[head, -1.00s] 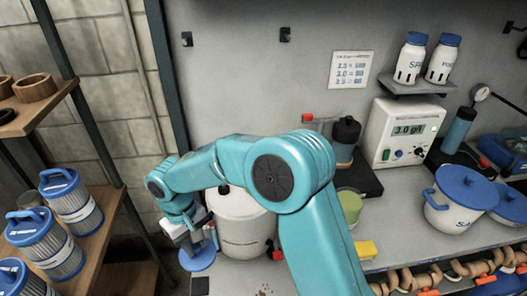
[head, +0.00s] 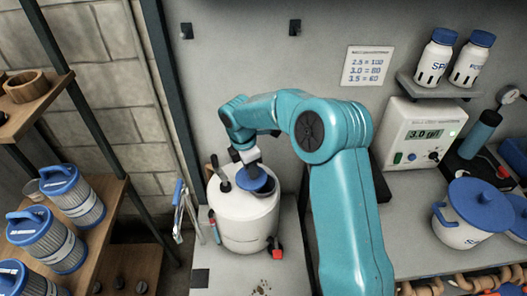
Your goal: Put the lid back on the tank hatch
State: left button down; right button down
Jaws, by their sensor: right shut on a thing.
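The white tank (head: 248,228) stands on the bench left of centre in the head view. The blue lid (head: 263,187) is at the right part of the tank's top. My right gripper (head: 252,167) is shut on the lid from above. The lid and gripper hide the hatch opening, so I cannot tell whether the lid rests on it or hovers just above. My left gripper is not in view.
A dark upright handle (head: 219,174) stands on the tank's top, left of the lid. A red-handled tap (head: 274,248) is at its lower right. A white meter (head: 417,135) and a blue-lidded pot (head: 475,215) stand right. Filter cartridges (head: 72,195) fill the left shelf.

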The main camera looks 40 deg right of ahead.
aim_at(263, 170)
jog(key=d+n, duration=0.2)
jog(key=d, duration=0.1)
jog(key=shift+s+d+r+n, duration=0.1)
jog(key=shift+d+r+n, duration=0.05)
jog(key=shift+r+n, duration=0.2)
jog(key=shift+s+d+n, duration=0.15)
jog(key=shift+d+n, duration=0.3)
jog(key=shift+d, duration=0.1)
jog(key=shift+f+b, duration=0.7)
jog(key=shift+f, duration=0.4)
jog(key=shift+f+b, duration=0.8)
jog(key=shift+f, duration=0.15)
jog(key=shift+f+b, duration=0.65)
jog(key=shift+f, duration=0.45)
jog(key=shift+r, duration=0.1)
jog(key=shift+f+p, duration=0.2)
jog(key=shift+p, duration=0.1)
